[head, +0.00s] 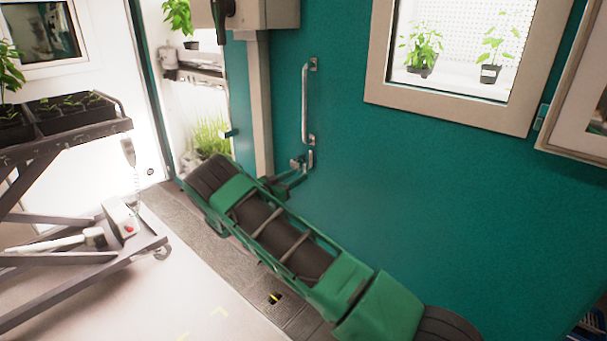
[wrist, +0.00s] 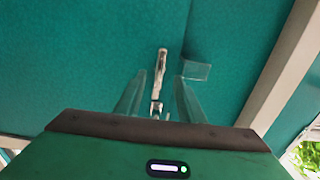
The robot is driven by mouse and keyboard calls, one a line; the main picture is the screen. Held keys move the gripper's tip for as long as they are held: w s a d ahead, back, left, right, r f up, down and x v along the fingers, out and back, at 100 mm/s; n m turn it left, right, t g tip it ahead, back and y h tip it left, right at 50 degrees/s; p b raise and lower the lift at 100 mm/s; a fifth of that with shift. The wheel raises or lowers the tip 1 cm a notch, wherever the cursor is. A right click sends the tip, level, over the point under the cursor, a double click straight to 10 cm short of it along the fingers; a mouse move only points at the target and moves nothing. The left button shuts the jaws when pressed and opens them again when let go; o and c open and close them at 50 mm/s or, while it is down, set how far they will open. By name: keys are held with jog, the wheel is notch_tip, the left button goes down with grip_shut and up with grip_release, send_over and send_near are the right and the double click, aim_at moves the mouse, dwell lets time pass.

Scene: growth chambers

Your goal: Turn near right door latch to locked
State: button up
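The teal door (head: 430,190) fills the right of the head view and looks closed. Its metal latch (head: 310,158) is small and sits just below the long vertical door handle (head: 305,100). In the wrist view the latch (wrist: 162,62) is a slim metal lever, running nearly upright in the picture. My gripper (head: 294,178) is at the latch, low on the door. In the wrist view its two fingers (wrist: 160,84) are apart, with the lever showing in the gap between them. I cannot tell whether either finger touches it.
A pale post (head: 260,110) stands left of the handle, below a grey box (head: 265,14). An open chamber with plants (head: 207,135) is further left. A cart with seedling trays (head: 70,125) stands at the left.

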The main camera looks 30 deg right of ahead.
aim_at(304, 172)
jog(key=x, duration=0.5)
jog(key=shift+w+d, duration=0.1)
jog(key=shift+d, duration=0.25)
grip_shut()
